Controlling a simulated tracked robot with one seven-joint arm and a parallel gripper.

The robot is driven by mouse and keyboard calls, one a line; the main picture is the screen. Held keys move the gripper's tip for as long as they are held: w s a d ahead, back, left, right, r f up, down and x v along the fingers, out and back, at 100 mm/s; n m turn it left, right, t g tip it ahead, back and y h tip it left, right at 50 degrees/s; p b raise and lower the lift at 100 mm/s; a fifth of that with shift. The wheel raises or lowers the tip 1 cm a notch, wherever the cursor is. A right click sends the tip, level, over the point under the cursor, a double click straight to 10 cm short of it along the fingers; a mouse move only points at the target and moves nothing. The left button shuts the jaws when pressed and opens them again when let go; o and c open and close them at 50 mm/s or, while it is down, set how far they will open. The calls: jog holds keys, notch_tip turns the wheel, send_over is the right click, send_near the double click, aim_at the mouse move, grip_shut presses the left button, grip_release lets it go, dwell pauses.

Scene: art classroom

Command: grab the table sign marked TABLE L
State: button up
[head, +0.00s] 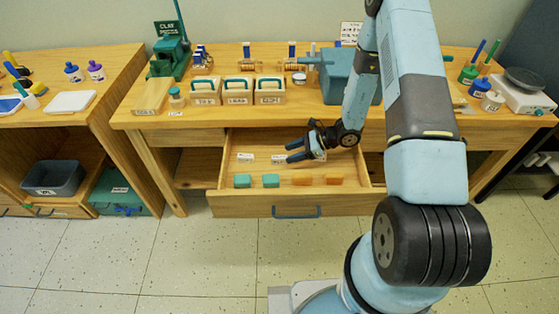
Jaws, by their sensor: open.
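No sign that I can read as TABLE L shows in the head view; the small lettering is too blurred. Small white labelled pieces lie in the open drawer (230,207): a left one (246,157) and a middle one (279,158). Another pale piece (319,156) is partly hidden by my gripper. My gripper (291,151) is open over the rear right part of the drawer, its dark fingers pointing left. The right fingertips are close to the middle piece; I cannot tell whether they touch it.
Teal blocks (256,181) and orange blocks (318,180) line the drawer's front. The wooden bench (130,118) carries three labelled carriers (237,91), a green press (170,60) and a blue-grey box (340,78). A white-labelled sign (351,33) stands behind.

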aim_at(281, 157)
jog(key=x, duration=0.4)
jog(key=shift+a, duration=0.1)
grip_shut()
dwell(0.4)
